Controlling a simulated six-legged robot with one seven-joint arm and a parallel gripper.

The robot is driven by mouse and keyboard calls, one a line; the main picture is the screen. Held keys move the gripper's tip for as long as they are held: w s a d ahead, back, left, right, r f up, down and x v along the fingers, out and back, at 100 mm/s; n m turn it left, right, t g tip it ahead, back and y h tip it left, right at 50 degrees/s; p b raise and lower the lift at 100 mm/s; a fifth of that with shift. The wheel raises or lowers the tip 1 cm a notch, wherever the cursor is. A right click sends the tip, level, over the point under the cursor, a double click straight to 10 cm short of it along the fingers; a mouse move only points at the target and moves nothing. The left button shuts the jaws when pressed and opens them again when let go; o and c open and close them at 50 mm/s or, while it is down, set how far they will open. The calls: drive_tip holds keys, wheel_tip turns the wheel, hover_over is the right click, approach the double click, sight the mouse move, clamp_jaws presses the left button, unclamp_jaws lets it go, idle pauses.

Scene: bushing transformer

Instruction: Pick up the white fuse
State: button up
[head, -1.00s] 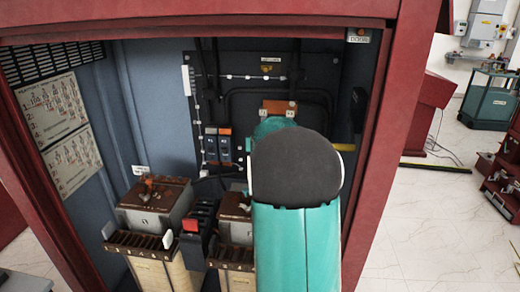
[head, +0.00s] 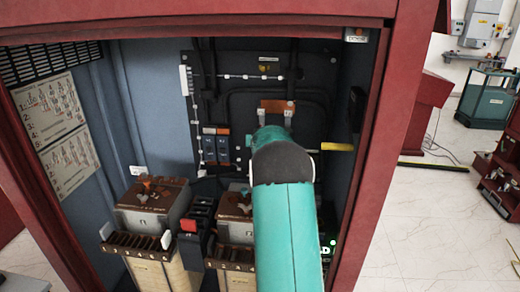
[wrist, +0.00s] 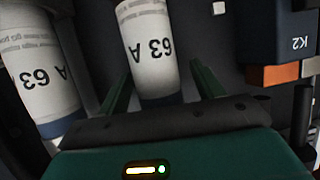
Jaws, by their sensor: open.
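A white fuse (wrist: 148,45) marked "63 A" stands between the two green fingers of my gripper (wrist: 160,72) in the wrist view. The fingers are open on either side of its lower part, and a gap shows beside it. A second white fuse (wrist: 38,75), also marked "63 A" with a dark blue end, is to the left, outside the fingers. In the head view my teal arm reaches into the cabinet and hides the gripper and the fuses.
A dark block marked K2 (wrist: 288,35) with an orange part is right of the gripper. The red cabinet frame (head: 375,150) surrounds the opening. Brown-topped transformer blocks (head: 152,205) stand lower left. A yellow bar (head: 338,147) juts out at the right.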

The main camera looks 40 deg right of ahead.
drive_tip(key=shift+w+d, duration=0.1)
drive_tip(key=shift+d, duration=0.05)
drive_tip(key=c, duration=1.3)
drive_tip(key=shift+c, duration=0.3)
drive_tip(key=shift+r, duration=0.2)
